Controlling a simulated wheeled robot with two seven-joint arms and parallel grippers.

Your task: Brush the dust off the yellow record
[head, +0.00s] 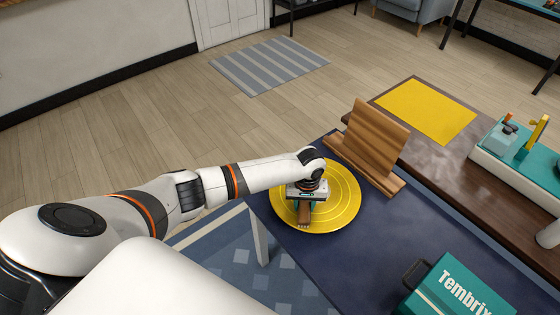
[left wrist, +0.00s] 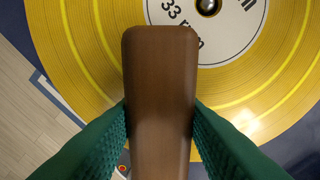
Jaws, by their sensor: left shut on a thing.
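The yellow record (head: 345,205) lies flat on the dark blue table top (head: 385,240) near its left edge. In the left wrist view the record (left wrist: 255,95) shows its grooves and a white label (left wrist: 235,30) with a dark centre. My left gripper (head: 305,204) is above the record, shut on a brown wooden brush (head: 304,215). The brush (left wrist: 160,90) fills the middle of the left wrist view between the two green fingers. Its bristles are hidden there, and I cannot tell whether they touch the record. No dust is clear to see. My right gripper is out of view.
A wooden stand (head: 372,140) is behind the record. A teal Tembrix case (head: 455,290) is at the front right. A yellow sheet (head: 428,108) and a teal-and-white device (head: 525,160) are on the brown bench. The blue table top between record and case is clear.

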